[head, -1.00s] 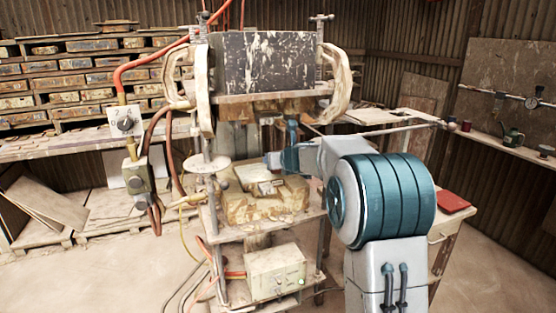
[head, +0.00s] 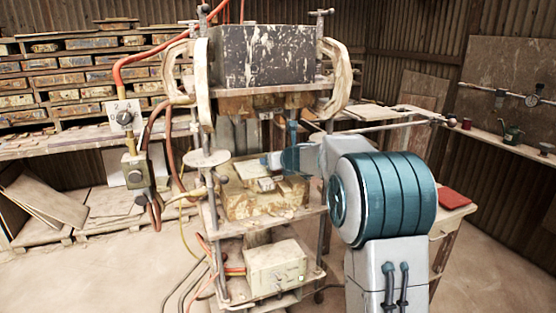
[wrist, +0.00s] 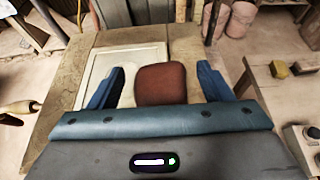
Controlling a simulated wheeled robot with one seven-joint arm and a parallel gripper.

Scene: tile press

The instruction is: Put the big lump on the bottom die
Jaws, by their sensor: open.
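The big lump (wrist: 161,88) is a reddish-brown rounded block in the wrist view. It lies between the two blue fingers of my gripper (wrist: 160,69), with a gap on each side. My gripper is open. The lump appears to rest on the bottom die, over the right part of its pale framed face (wrist: 125,63); its near edge is hidden by my gripper. In the head view the bottom die (head: 250,168) sits on a tan block inside the press, with my gripper (head: 268,162) over its right side. I cannot make out the lump there.
The press's upper block (head: 262,55) hangs above, with posts on both sides. A control box (head: 277,268) stands on the lower shelf. In the wrist view, small lumps (wrist: 279,69) lie on a wooden table at the right, and pots (wrist: 241,18) stand behind.

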